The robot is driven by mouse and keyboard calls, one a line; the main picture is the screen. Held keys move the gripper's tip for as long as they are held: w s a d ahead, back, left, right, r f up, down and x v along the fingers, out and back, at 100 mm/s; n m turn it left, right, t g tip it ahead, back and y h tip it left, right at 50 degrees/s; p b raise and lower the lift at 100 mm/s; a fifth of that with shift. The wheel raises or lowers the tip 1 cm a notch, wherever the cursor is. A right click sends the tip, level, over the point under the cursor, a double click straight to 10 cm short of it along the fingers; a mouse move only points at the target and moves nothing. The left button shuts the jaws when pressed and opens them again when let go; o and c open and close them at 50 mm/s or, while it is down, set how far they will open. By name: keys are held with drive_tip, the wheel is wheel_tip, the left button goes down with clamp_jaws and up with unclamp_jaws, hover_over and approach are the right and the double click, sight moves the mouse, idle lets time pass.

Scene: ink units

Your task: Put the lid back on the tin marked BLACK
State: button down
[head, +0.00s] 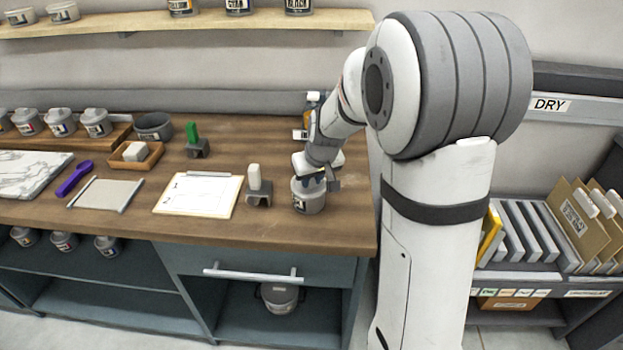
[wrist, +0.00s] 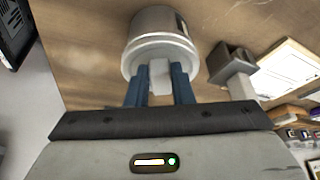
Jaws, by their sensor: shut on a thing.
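A grey tin (head: 309,199) stands near the right end of the wooden bench. Its small label faces the front, but I cannot read the word on it. My gripper (head: 317,178) is directly over this tin, pointing down. In the wrist view, its two blue fingers (wrist: 160,84) are shut on the pale knob of a light grey lid (wrist: 160,55). The lid lines up with the tin (wrist: 157,20) beneath it, and I see no clear gap between them. Whether the lid is fully seated I cannot tell. My gripper hides part of the tin's top in the head view.
Left of the tin are a stamp-like block with a white handle (head: 254,185), a clipboard (head: 198,195), and a block with a green handle (head: 195,142). Several lidded tins (head: 60,122) stand at the back left. The bench's right edge is close by.

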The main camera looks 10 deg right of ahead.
drive_tip(key=c, duration=0.7)
unclamp_jaws()
drive_tip(key=shift+r, duration=0.15)
wheel_tip(320, 180, up, 7)
drive_tip(key=p, duration=0.4)
idle(0.7)
clamp_jaws()
idle(0.7)
